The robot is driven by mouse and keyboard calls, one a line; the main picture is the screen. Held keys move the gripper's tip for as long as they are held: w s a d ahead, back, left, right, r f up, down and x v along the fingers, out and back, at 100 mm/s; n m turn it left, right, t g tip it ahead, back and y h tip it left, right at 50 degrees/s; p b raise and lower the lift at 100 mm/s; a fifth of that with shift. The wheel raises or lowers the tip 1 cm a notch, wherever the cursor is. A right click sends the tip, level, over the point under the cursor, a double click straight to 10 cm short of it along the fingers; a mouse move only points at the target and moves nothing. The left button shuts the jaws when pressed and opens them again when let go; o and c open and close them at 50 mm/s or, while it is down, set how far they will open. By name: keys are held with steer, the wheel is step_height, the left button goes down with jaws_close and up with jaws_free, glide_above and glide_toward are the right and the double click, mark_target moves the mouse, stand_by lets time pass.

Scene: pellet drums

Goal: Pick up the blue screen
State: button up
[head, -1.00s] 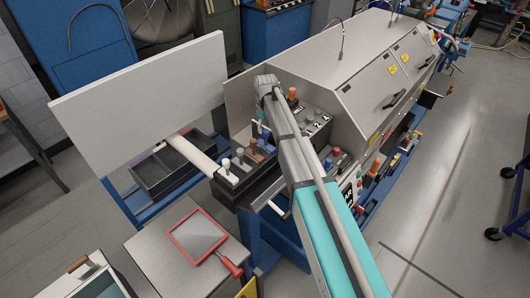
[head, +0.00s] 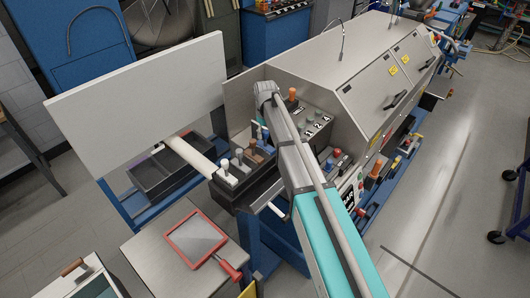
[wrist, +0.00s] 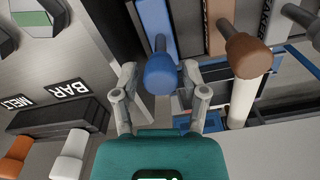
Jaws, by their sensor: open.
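The blue screen shows in the wrist view as a rounded blue knob (wrist: 161,74) on a flat blue strip. In the head view a small patch of blue (head: 266,133) shows beside my arm's end, partly hidden. My gripper (wrist: 160,84) is open, with one finger on each side of the blue knob in the wrist view. Whether the fingers touch it I cannot tell. In the head view my gripper is mostly hidden behind my arm's end.
Black-and-white labels and an orange switch (wrist: 14,155) lie on the panel left. A large pale board (head: 140,105) stands left; a red-framed screen (head: 196,238) lies on a bench.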

mark_target(265, 139)
steer(key=shift+f+b, duration=1.3)
steer(key=shift+f, duration=0.35)
jaws_close()
